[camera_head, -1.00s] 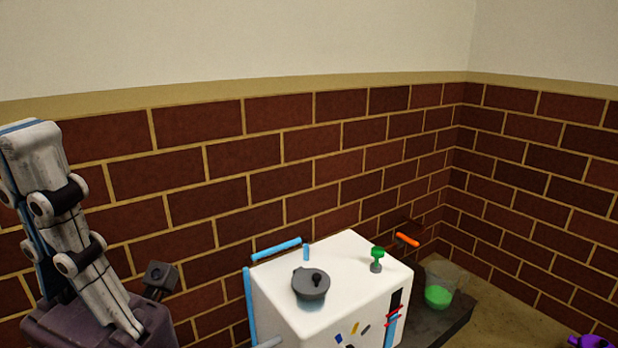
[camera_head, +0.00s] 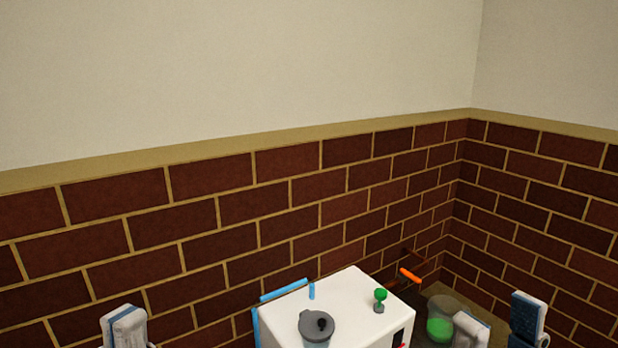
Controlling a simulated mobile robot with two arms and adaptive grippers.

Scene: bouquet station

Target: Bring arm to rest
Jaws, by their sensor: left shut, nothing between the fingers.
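My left gripper (camera_head: 125,328) shows only as a pale fingertip at the bottom left edge of the head view. It is shut, with nothing seen in it, and stands apart from the white box. My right gripper (camera_head: 496,325) shows at the bottom right as two fingertips, one pale and one dark blue and white, with a gap between them. It looks open and empty. The rest of both arms is below the picture.
A white box (camera_head: 357,295) with blue edge bars stands at the bottom middle. On it are a grey lidded pot (camera_head: 316,328) and a green-topped item (camera_head: 380,298). A clear container with green contents (camera_head: 438,328) stands beside it. Brick walls (camera_head: 220,245) close off the back.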

